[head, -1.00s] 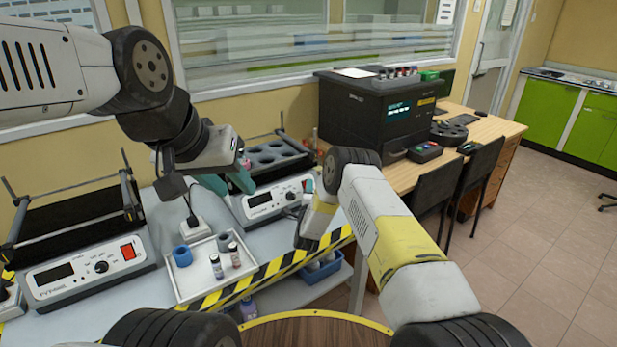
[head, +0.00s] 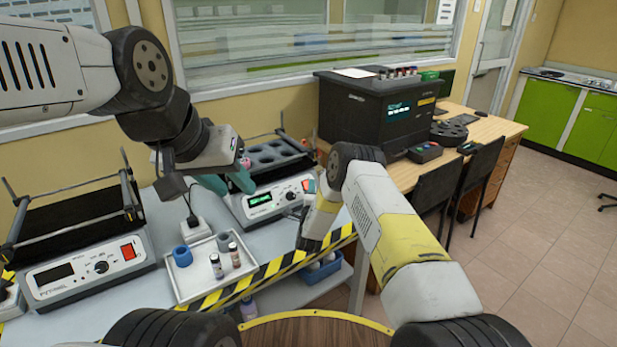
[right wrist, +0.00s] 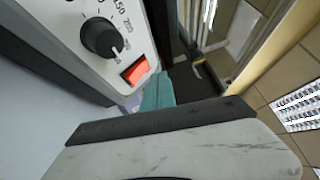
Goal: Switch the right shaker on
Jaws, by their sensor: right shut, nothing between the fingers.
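The right shaker (head: 262,208) stands on the bench with its display lit green in the head view. Its dark knob (right wrist: 101,37) and red rocker switch (right wrist: 140,70) show large in the right wrist view; the switch glows orange-red. My right gripper (right wrist: 158,92) is shut and empty, its teal fingertips close beside the switch at the panel's end; whether they touch it I cannot tell. In the head view my right forearm and wrist hide most of that gripper. My left gripper (head: 228,183) hangs in front of the right shaker's rack, teal fingers apart.
The left shaker (head: 85,268) has a dark display. A black analyser (head: 365,120) stands on the wooden desk to the right.

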